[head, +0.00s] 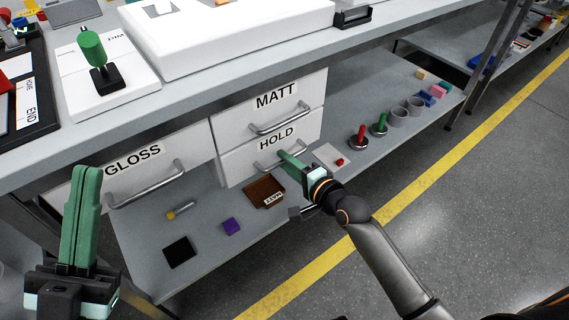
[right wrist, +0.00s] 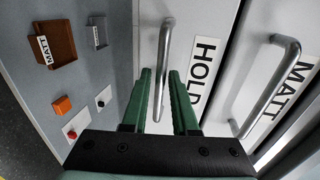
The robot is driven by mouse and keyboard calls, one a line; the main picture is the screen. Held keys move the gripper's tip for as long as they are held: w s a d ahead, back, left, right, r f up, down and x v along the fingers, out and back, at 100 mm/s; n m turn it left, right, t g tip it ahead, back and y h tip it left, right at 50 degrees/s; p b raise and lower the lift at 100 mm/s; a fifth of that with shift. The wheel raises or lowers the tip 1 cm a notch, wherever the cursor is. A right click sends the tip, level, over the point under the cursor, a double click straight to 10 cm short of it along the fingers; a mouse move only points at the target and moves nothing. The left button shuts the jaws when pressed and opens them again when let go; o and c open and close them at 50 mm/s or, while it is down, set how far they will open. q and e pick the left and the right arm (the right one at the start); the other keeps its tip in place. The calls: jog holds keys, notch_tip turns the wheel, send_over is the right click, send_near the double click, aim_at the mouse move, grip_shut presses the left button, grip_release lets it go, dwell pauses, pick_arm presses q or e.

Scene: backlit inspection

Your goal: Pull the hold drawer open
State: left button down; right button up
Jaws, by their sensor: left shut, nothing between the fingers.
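The hold drawer (head: 233,167) is the white lower drawer under the bench, labelled HOLD. It looks closed, about flush with the matt drawer (head: 229,126) above it. Its grey bar handle (right wrist: 165,45) runs between the fingertips of my right gripper (right wrist: 160,74) in the right wrist view. Those green fingers stand apart on either side of the bar, with gaps visible. In the head view my right gripper (head: 284,156) is at the drawer front and hides part of the handle. My left gripper (head: 88,170) is shut and empty at the lower left.
The gloss drawer (head: 115,185) is to the left. The lower shelf (head: 205,250) holds a brown MATT tray (head: 258,190), a purple block (head: 231,226), a black square (head: 179,251) and several small parts further right. Floor with a yellow line (head: 290,288) lies in front.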

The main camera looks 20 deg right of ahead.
jog(key=shift+w+a, duration=0.2)
jog(key=shift+w, duration=0.25)
grip_shut()
dwell(1.2)
